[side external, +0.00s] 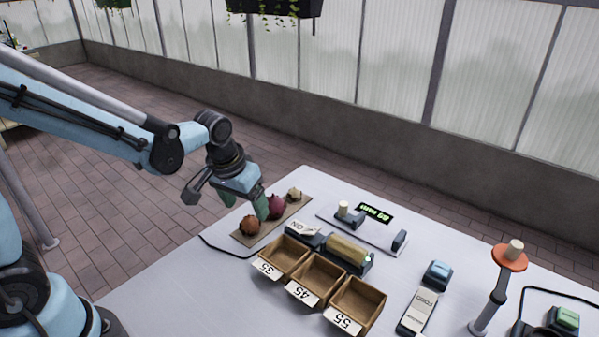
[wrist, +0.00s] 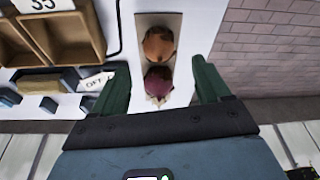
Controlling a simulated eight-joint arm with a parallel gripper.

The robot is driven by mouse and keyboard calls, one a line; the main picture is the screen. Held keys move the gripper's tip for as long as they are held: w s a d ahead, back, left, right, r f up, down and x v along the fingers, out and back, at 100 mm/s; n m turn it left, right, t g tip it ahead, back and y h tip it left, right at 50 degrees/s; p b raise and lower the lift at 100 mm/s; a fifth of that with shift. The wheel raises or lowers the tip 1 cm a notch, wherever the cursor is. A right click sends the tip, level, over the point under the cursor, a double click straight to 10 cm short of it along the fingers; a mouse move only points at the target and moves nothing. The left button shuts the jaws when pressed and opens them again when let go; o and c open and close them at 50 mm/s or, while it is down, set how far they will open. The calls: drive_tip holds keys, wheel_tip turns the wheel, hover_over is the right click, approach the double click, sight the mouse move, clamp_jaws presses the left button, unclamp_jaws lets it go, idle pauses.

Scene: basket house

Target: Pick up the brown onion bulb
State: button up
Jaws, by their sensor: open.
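The brown onion bulb (side external: 249,225) sits at the near end of a narrow brown tray (side external: 293,212). In the wrist view the brown onion (wrist: 158,44) lies ahead of the fingertips, fully visible. A purple-red onion (side external: 275,206) sits right behind it, and a pale garlic bulb (side external: 294,193) is at the far end. My gripper (side external: 245,205) is open and empty, with green fingers spread over the tray. In the wrist view my gripper (wrist: 158,70) has its fingers on either side of the red onion (wrist: 158,80); nothing is held.
Three wooden bins marked 35 (side external: 283,256), 45 (side external: 316,279) and 55 (side external: 356,305) stand right of the tray. A roller device (side external: 346,251) is behind them. A post with an orange disc (side external: 509,258) stands at the right. The table's left front is clear.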

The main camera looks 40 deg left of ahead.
sight(249, 215)
drive_tip(key=shift+s+x, duration=0.2)
drive_tip(key=shift+x, duration=2.2)
drive_tip(key=c, duration=1.1)
drive_tip(key=shift+r, duration=0.15)
